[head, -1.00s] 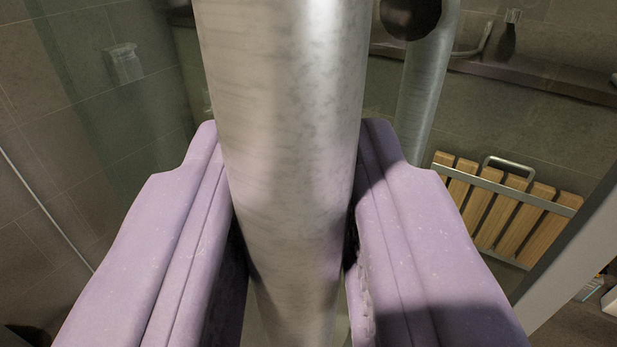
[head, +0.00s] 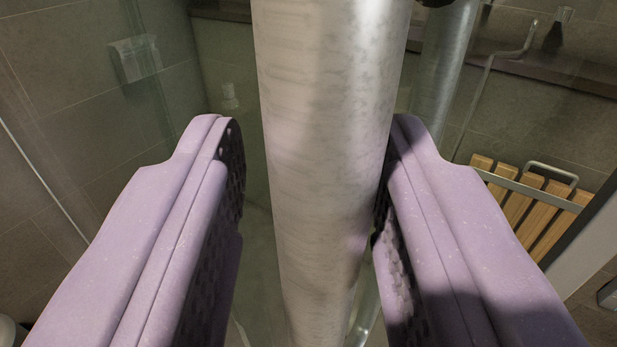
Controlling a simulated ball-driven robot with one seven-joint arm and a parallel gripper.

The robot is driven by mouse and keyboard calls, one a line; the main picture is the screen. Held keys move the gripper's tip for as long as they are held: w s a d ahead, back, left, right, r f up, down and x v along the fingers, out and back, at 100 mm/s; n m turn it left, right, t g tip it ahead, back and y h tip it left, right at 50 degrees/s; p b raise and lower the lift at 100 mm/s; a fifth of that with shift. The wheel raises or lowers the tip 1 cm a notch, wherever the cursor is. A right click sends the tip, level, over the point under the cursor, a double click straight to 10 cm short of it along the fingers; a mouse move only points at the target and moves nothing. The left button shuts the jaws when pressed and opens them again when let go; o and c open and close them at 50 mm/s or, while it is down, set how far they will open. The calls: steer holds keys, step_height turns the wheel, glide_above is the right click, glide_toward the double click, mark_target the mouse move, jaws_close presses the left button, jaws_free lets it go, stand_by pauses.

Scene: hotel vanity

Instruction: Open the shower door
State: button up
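The shower door's handle (head: 330,150) is a thick, upright metal bar close in front of me. My gripper (head: 308,130) has its two lilac fingers on either side of the bar. The fingers are open. There is a clear gap between the left finger and the bar, while the right finger is against or very near it. The glass shower door (head: 245,150) shows behind the bar. A second metal bar (head: 440,80) stands behind to the right, seen through the glass.
A wooden slatted seat (head: 530,205) is on the wall at right. A dark ledge (head: 540,68) runs along the back wall with a bottle (head: 558,30) on it. A pale frame edge (head: 590,240) stands at far right. A small holder (head: 135,58) is on the left wall.

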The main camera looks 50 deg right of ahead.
steer(key=shift+o, duration=0.2)
steer(key=shift+a, duration=0.1)
steer(key=shift+s+r, duration=0.1)
steer(key=shift+r, duration=0.1)
steer(key=v, duration=0.7)
steer(key=shift+a+p, duration=0.25)
steer(key=shift+p, duration=0.15)
steer(key=shift+s+f, duration=0.1)
